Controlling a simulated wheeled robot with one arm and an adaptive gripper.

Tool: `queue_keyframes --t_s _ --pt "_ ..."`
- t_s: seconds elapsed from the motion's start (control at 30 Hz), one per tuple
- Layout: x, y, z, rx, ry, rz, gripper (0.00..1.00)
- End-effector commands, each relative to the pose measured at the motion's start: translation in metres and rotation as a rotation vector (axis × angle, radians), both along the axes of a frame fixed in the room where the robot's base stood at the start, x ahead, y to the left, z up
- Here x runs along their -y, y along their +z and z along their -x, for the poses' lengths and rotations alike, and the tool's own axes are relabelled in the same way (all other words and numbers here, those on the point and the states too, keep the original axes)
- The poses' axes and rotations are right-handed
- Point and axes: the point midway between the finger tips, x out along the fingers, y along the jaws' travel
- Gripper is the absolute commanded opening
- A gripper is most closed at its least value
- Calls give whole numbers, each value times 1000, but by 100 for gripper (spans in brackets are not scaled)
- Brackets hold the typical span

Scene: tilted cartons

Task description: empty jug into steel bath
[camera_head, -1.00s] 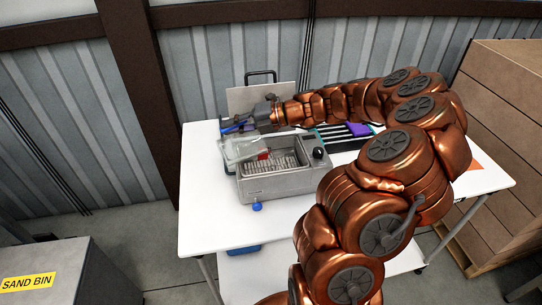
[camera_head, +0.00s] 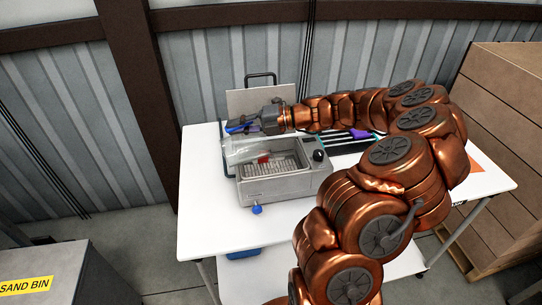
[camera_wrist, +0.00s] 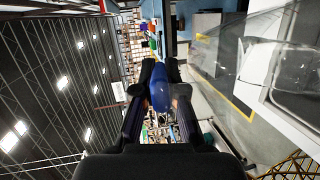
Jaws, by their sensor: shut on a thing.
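The clear jug (camera_head: 238,151) is over the left rear part of the steel bath (camera_head: 285,187) and looks tilted on its side. Its blue handle (camera_head: 238,127) is in my gripper (camera_head: 249,127), which is shut on it. In the wrist view the blue handle (camera_wrist: 160,88) lies between the fingers of my gripper (camera_wrist: 158,92), and the see-through jug body (camera_wrist: 270,70) fills the upper right. I cannot tell whether any liquid is in the jug. The bath is open on top, with a grated inside and a dark knob at its right. A red patch (camera_head: 264,158) shows by the jug's mouth.
The bath stands on a white table (camera_head: 215,232) with free room in front. A blue tap (camera_head: 257,209) sticks out from the bath's front. Cartons (camera_head: 500,130) stack at right; a sand bin (camera_head: 70,272) is at left.

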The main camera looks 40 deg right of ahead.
Motion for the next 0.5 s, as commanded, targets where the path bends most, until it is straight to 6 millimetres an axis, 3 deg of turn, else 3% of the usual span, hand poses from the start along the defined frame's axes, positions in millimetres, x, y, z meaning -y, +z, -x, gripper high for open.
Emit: queue_keyframes --t_s 0.5 --pt "7 7 2 15 -1 -58 0"
